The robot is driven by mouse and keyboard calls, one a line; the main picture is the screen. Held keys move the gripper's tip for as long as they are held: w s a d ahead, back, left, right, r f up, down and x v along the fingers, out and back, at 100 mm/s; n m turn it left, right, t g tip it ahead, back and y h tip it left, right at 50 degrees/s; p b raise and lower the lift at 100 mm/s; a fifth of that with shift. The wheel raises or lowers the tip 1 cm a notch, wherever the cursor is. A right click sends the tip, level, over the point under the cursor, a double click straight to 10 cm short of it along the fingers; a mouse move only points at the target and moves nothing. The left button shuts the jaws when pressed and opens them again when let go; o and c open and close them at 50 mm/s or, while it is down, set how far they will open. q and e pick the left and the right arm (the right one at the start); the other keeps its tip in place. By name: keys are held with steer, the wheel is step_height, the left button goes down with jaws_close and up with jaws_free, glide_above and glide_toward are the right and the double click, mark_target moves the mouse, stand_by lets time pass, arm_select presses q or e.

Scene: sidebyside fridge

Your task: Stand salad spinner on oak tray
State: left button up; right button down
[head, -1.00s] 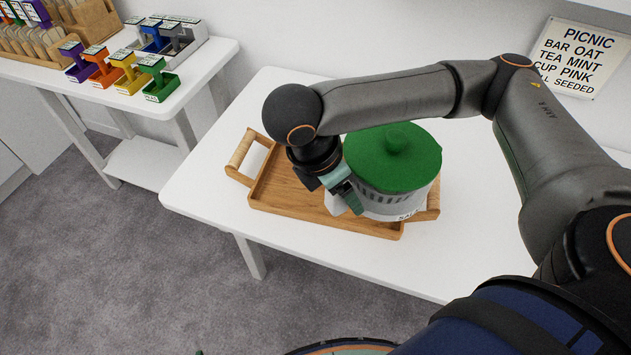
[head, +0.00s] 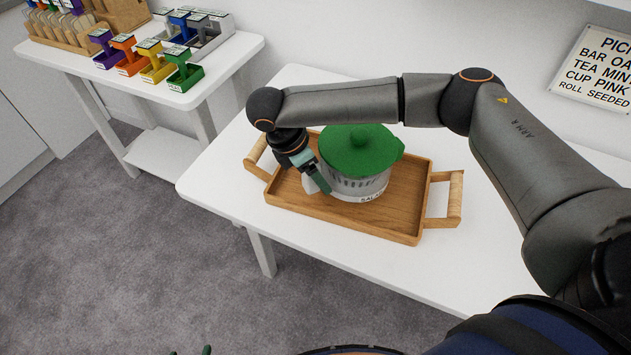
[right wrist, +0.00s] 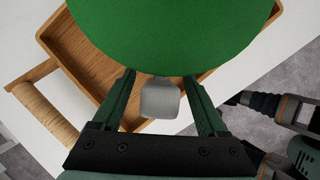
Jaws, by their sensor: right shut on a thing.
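The salad spinner (head: 358,187) has a green lid with a knob and a pale slotted bowl with a lettered label. It is upright over the left-middle part of the oak tray (head: 405,205), inside its rim; its base seems to rest on the tray floor, though a small gap cannot be ruled out. My right gripper (head: 323,181) is at the spinner's left side, shut on its grey side handle (right wrist: 160,99), which shows between the fingers in the right wrist view. The lid (right wrist: 170,30) hides much of the tray there. Small green tips at the head view's bottom edge may be my left gripper (head: 207,350).
The tray stands on a white table (head: 225,165) with free room around it. A second white table (head: 90,82) at the back left holds several coloured caddies (head: 182,72) and a wooden rack (head: 65,30). A lettered sign (head: 598,75) hangs on the wall.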

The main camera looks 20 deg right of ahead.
steer(key=shift+w+f, duration=0.15)
steer(key=shift+f, duration=1.5)
jaws_free()
steer(key=shift+f, duration=0.15)
steer(key=v, duration=1.2)
